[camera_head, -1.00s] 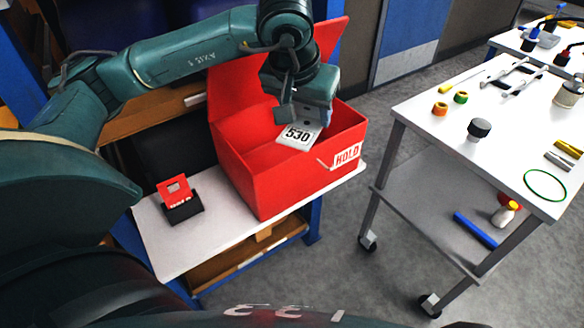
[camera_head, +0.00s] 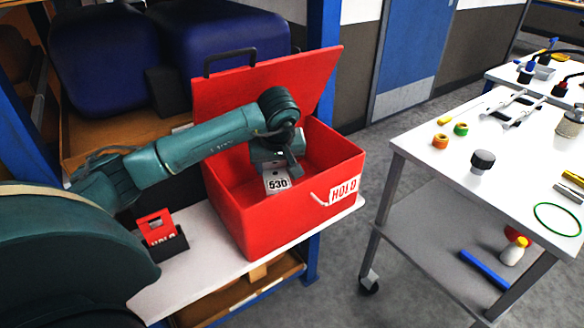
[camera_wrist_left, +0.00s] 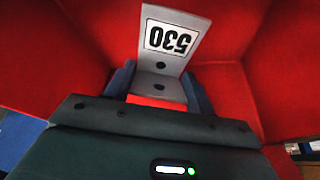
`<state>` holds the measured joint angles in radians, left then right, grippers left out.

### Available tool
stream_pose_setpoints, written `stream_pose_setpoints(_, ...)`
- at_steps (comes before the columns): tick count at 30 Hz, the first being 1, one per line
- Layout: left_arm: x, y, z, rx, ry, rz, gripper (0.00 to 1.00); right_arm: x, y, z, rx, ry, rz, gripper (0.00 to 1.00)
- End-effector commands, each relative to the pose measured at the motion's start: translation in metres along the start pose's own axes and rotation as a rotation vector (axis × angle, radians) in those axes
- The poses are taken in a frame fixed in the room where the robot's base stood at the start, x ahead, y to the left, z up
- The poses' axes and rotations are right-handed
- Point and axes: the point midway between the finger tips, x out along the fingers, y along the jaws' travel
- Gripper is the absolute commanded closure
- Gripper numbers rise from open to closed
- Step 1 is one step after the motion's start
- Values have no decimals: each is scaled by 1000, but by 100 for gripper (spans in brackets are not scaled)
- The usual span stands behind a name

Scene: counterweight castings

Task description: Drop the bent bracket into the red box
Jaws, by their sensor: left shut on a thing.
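The bent bracket (camera_head: 277,181) is a grey metal plate with a white label reading 530. It also shows in the left wrist view (camera_wrist_left: 160,82), with dark holes and a bend across it. My left gripper (camera_head: 273,165) is shut on the bracket, one blue-grey finger on each side of it in the left wrist view (camera_wrist_left: 158,88). The gripper and bracket are inside the mouth of the open red box (camera_head: 290,222), below the rim level at the back. The box has a HOLD label on its front, and its lid stands raised behind. My right gripper is not in view.
The box stands on a white shelf top (camera_head: 205,262). A small red and black HOLD holder (camera_head: 160,232) sits to its left. A white cart (camera_head: 450,185) with several small parts stands at the right, across a strip of grey floor.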

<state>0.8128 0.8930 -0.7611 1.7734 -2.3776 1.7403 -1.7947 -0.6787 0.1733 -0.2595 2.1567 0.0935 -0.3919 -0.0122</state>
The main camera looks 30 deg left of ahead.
Motion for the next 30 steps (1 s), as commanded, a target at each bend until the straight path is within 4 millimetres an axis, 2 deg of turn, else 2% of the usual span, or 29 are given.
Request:
stream_pose_setpoints(1, 7, 9, -5, -3, -1, 2, 77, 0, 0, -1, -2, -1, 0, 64)
stream_pose_setpoints(5, 22, 24, -15, -1, 0, 3, 77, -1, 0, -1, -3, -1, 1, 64)
stream_pose_setpoints(13, 37, 38, -24, -1, 2, 3, 77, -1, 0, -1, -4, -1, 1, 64)
stream_pose_setpoints(18, 55, 51, -31, 1, -1, 2, 77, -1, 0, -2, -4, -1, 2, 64)
stream_pose_setpoints(22, 63, 56, -33, 2, 1, 2, 77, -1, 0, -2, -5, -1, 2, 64)
stream_pose_setpoints(30, 64, 55, -33, 3, 3, 2, 77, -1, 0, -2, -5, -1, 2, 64)
